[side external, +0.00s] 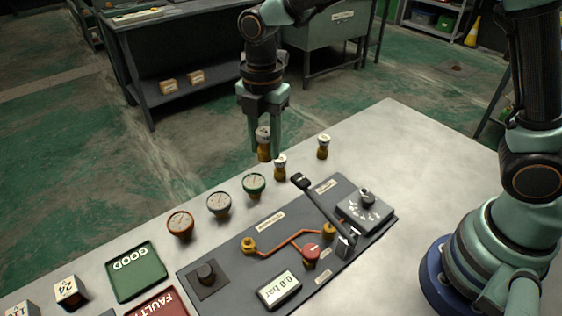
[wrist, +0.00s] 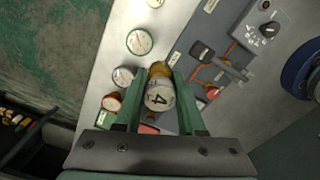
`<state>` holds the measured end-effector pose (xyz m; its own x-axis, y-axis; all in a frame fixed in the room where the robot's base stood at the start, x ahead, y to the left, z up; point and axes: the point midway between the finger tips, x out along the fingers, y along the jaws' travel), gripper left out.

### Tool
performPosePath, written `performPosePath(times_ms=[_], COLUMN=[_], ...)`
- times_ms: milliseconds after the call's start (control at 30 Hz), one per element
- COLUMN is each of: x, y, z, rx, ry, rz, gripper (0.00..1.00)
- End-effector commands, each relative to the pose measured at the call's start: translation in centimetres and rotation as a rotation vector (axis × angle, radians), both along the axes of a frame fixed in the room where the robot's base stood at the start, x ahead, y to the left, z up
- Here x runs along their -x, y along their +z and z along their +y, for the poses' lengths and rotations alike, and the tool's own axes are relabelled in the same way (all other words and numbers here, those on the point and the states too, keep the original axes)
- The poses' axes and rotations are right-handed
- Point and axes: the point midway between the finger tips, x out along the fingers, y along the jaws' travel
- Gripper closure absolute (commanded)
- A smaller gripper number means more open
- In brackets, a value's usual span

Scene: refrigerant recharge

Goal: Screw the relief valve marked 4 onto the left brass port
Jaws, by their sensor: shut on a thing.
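My gripper (side external: 264,150) is shut on the relief valve marked 4 (wrist: 159,96), which has a white cap and a brass body. In the side external view this valve (side external: 263,143) is held upright above the far edge of the table, apart from the panel. In the wrist view the 4 on its cap faces the camera. The left brass port (side external: 249,244) is on the dark panel (side external: 230,262), with nothing on it, at the left end of an orange line. Another brass port (side external: 329,230) is at the line's right end.
Two other white-capped valves (side external: 280,167) (side external: 323,147) stand near the held one. Several gauges (side external: 218,205) stand in a row behind the panel. A black lever (side external: 322,208) rises from the panel, beside a red knob (side external: 311,252). A green GOOD tray (side external: 137,270) lies at the left.

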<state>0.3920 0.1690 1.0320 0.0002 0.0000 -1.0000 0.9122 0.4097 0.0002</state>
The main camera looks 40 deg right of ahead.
Motion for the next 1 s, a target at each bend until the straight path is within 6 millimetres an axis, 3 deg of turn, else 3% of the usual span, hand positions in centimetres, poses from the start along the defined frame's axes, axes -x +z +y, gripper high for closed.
performPosePath(times_ms=[33, 100, 333, 500, 1000], x=[1.2, 2.5, 6.2, 7.2, 7.3], y=[-0.9, -1.8, -3.9, -4.6, -8.3], z=[2.1, 4.4, 9.0, 10.1, 10.1], rx=[0.001, 0.001, 0.001, 0.0, 0.001], ry=[0.047, 0.095, 0.205, 0.233, 0.233], rz=[0.003, 0.003, 0.002, -0.001, 0.002], gripper=[1.0, 1.0, 1.0, 1.0, 1.0])
